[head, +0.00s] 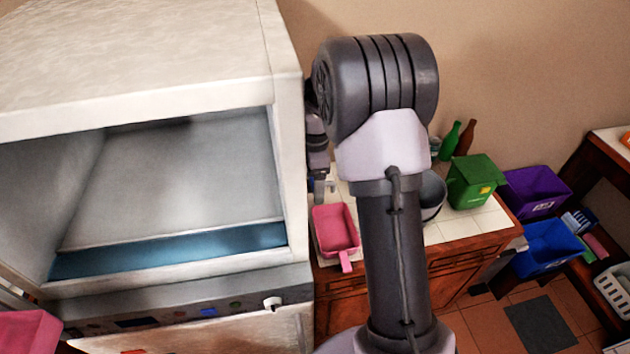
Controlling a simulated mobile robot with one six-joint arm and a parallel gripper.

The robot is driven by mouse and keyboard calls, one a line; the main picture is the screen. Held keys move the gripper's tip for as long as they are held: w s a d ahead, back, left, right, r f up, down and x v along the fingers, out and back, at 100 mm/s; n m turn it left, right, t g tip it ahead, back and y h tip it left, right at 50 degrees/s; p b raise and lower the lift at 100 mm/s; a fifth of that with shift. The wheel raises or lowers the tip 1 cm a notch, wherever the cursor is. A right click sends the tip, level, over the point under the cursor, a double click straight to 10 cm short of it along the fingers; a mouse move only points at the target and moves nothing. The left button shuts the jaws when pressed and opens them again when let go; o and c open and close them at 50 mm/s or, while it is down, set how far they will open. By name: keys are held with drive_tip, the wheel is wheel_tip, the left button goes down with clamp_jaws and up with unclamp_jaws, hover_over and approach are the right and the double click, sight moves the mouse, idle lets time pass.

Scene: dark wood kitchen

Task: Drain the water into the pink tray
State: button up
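A pink tray (335,229) with a short handle toward me stands on the white tiled counter, right of a large white machine (285,130). The tray's inside looks empty. The machine's front is open onto a pale cavity with a blue band (170,252) along its lower front; I cannot tell whether this is water. A small white fitting (272,303) sticks out low on the machine's front panel. My gripper (324,190) points down near the tray's back edge, beside the machine. It is small and partly hidden by my arm, so its opening is unclear.
A grey bucket (432,195), partly behind my arm, a green bin (474,182) and bottles (450,140) stand on the counter. Purple (535,192) and blue (546,246) bins are farther right. Another pink container (27,332) shows at the lower left. The machine's side wall limits room leftward.

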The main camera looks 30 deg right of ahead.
drive_tip(key=c, duration=0.4)
drive_tip(key=shift+s+d+r+n+p, duration=0.15)
drive_tip(key=shift+r+n+p, duration=0.15)
drive_tip(key=shift+n+p, duration=0.35)
drive_tip(key=shift+c, duration=0.2)
drive_tip(key=shift+d+n+p, duration=0.2)
drive_tip(key=shift+n+p, duration=0.25)
drive_tip(key=shift+p, duration=0.25)
drive_tip(key=shift+d+f+n, duration=0.15)
drive_tip(key=shift+f+n, duration=0.1)
drive_tip(key=shift+n, duration=0.25)
drive_tip(key=o, duration=2.1)
wheel_tip(320, 180, up, 17)
drive_tip(key=p, duration=0.2)
drive_tip(key=shift+r, duration=0.2)
